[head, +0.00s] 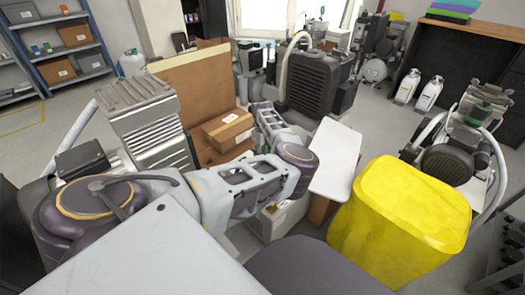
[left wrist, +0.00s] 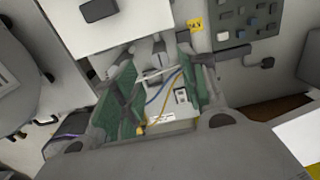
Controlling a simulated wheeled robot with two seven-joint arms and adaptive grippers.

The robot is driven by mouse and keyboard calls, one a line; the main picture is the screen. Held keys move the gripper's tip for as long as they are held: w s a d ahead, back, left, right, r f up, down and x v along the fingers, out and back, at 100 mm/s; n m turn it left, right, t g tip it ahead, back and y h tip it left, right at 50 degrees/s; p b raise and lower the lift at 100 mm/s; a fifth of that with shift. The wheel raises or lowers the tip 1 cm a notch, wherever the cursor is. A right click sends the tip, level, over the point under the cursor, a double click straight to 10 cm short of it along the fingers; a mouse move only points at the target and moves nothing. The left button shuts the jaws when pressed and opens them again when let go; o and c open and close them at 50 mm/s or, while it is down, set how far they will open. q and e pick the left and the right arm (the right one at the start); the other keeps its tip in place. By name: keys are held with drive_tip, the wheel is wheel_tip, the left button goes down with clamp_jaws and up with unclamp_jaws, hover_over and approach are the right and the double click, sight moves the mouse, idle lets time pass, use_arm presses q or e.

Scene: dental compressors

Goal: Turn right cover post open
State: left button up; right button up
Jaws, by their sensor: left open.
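My left gripper (left wrist: 166,76) is open in the left wrist view, with its two green-padded fingers apart. Between and beyond the fingers is a recess with blue and yellow wires (left wrist: 165,92) and a white labelled part. Pale grey, post-like pieces (left wrist: 160,48) show just past the fingertips. I cannot tell which piece is the right cover post, or whether a finger touches anything. In the head view my left arm reaches from the left to the middle, and its gripper cannot be made out there. My right gripper is in neither view.
A grey panel with dark buttons (left wrist: 248,18) and a yellow warning label (left wrist: 195,25) lie beyond the fingers. A dark ribbed compressor (head: 312,82), cardboard boxes (head: 228,130), a white board (head: 336,158) and a yellow bin (head: 400,220) crowd around my arm.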

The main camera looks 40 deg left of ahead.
use_arm(q)
drive_tip(key=shift+f+b, duration=1)
drive_tip(key=shift+f, duration=1.85)
drive_tip(key=shift+c, duration=0.2)
clamp_jaws()
